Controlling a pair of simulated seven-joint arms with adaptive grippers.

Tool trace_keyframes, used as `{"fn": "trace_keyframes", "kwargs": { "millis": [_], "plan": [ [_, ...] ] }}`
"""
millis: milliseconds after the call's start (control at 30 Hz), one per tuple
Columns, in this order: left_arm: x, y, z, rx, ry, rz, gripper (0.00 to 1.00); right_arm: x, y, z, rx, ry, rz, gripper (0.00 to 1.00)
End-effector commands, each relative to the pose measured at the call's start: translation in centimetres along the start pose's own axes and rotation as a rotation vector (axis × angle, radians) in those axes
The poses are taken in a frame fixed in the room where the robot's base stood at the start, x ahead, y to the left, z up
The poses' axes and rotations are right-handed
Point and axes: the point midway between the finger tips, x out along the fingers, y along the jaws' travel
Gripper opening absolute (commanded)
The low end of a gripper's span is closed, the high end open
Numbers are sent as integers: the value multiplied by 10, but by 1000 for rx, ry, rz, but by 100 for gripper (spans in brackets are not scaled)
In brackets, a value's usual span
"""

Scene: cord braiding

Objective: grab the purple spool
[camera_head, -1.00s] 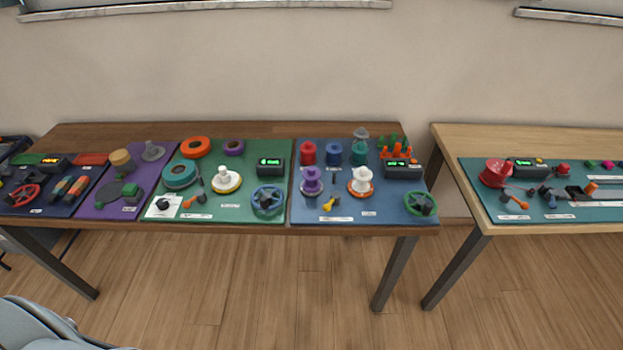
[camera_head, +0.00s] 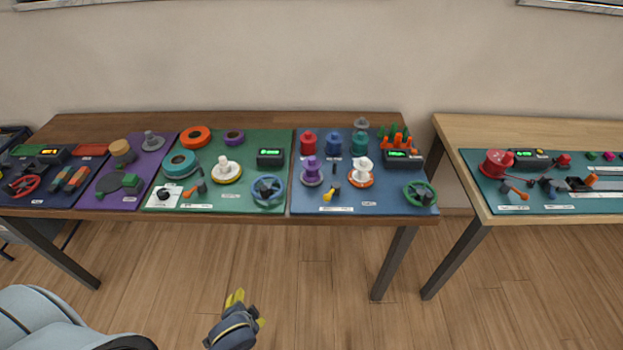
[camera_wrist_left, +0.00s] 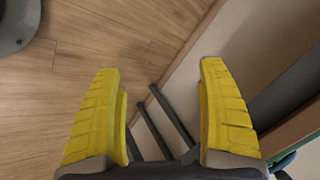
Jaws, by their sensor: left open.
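The purple spool (camera_head: 311,168) stands upright on a grey round base on the blue board (camera_head: 340,202), left of a white spool. My left gripper (camera_head: 244,305) is low in front of the table, over the floor, well below and left of the spool. In the left wrist view its two yellow fingers (camera_wrist_left: 160,110) are wide apart with nothing between them. The purple spool does not show in the left wrist view. My right gripper is not in view.
The white spool (camera_head: 363,171) stands close to the right of the purple one. Red (camera_head: 308,144), blue (camera_head: 334,147) and teal (camera_head: 359,143) spools stand behind. A yellow-tipped tool (camera_head: 330,193) lies in front. The table's front edge (camera_head: 250,219) lies between gripper and boards.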

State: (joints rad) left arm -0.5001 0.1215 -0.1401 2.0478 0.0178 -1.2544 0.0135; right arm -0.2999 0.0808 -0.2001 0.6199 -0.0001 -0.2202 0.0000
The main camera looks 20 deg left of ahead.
Motion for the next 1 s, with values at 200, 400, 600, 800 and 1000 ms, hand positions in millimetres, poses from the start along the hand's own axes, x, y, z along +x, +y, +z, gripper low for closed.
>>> {"fn": "trace_keyframes", "kwargs": {
  "millis": [200, 400, 600, 800, 1000],
  "plan": [
    [-48, -58, -40, -35, 90, -73, 75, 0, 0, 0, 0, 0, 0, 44],
    [-82, -114, -107, -132, 281, -88, 75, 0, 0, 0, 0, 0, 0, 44],
    [-99, -150, -170, -235, 466, -35, 75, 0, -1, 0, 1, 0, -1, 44],
    [-117, -189, -234, -351, 650, 64, 75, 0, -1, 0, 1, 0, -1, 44],
    [-136, -222, -280, -453, 776, 172, 75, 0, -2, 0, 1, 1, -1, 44]
  ]
}}
